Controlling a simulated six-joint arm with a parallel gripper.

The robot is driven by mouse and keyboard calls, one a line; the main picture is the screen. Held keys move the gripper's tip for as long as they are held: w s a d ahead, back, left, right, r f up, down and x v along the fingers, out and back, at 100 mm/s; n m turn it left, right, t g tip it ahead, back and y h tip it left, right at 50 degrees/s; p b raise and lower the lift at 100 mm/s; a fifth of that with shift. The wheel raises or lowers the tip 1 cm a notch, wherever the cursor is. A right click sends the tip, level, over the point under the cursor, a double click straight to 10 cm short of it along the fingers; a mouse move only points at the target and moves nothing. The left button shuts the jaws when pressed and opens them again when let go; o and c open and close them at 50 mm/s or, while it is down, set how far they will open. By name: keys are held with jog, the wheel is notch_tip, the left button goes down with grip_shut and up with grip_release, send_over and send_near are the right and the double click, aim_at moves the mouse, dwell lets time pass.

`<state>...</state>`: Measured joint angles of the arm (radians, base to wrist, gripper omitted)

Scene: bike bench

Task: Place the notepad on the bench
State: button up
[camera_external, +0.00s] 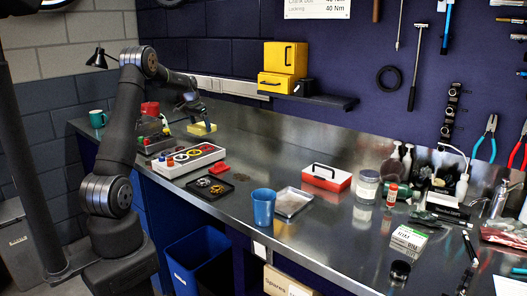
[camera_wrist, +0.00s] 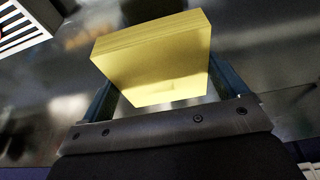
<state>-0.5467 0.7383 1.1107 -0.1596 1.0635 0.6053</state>
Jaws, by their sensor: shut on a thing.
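The notepad (camera_wrist: 150,60) is a thick yellow block of paper. In the wrist view it sits between the two fingers of my gripper (camera_wrist: 162,88), which is shut on it. In the external view the notepad (camera_external: 202,128) shows at the far left part of the bench (camera_external: 345,238), under my gripper (camera_external: 200,117). The bench is a long shiny metal top. I cannot tell whether the notepad touches the bench or is held just above it.
A blue cup (camera_external: 263,207) and a red box (camera_external: 326,178) stand further right. Bare metal lies right of the notepad.

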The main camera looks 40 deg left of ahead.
aim_at(199, 142)
jog(key=shift+a+f, duration=0.4)
jog(key=shift+a, duration=0.25)
jog(key=shift+a+f, duration=0.4)
jog(key=shift+a, duration=0.2)
jog(key=shift+f, duration=1.9)
jog(key=shift+f, duration=0.15)
jog(key=o, duration=0.9)
jog(key=shift+c, duration=0.2)
jog(key=v, duration=1.2)
jog(key=shift+w, duration=0.1)
